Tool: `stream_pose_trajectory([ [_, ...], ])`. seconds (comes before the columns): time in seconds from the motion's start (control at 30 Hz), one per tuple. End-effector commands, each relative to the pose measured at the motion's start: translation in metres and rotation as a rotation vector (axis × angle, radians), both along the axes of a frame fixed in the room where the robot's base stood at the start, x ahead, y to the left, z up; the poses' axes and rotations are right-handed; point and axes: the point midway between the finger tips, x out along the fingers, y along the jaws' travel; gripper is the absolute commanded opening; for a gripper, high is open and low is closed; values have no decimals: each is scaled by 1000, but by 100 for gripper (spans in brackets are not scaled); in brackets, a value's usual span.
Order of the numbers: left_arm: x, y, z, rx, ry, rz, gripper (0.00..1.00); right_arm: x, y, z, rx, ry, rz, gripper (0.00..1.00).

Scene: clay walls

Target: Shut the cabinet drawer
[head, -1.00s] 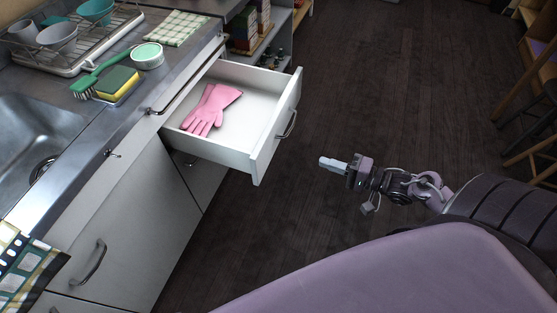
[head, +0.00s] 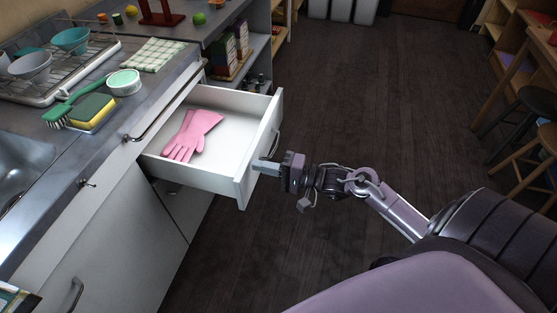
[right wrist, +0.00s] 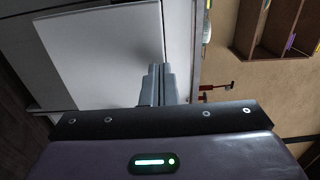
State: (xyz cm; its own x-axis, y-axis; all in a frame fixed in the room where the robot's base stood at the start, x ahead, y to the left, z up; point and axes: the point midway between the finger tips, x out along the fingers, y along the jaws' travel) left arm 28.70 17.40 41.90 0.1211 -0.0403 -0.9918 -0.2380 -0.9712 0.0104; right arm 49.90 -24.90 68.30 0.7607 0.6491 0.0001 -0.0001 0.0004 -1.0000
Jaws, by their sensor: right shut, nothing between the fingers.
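The white cabinet drawer (head: 222,160) stands pulled out from under the counter in the head view. A pink rubber glove (head: 192,135) lies inside it. Its front panel (head: 262,140) faces right and carries a metal handle (head: 276,145), partly hidden by my gripper. My right gripper (head: 262,167) is shut and empty, at the outer side of the drawer front near its near end; I cannot tell if it touches. In the right wrist view the shut fingers (right wrist: 159,84) lie in front of a pale flat panel (right wrist: 100,55). My left gripper is not in view.
The counter at left holds a dish rack (head: 60,70), a green brush (head: 75,103), a yellow sponge (head: 92,112), a round tub (head: 124,82) and a checked cloth (head: 153,55). Stools (head: 520,125) stand at far right. The dark floor (head: 370,110) between is clear.

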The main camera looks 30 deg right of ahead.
Motion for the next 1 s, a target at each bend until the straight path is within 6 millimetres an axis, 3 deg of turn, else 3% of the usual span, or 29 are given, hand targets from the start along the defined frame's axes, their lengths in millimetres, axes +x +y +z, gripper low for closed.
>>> stream_pose_trajectory([
  [0.63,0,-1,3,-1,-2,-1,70,11,10,1,2,-1,0,0],
  [0.77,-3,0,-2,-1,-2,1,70,24,21,3,3,-3,0,0],
  [1.0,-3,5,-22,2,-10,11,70,68,58,4,5,-3,1,0],
])
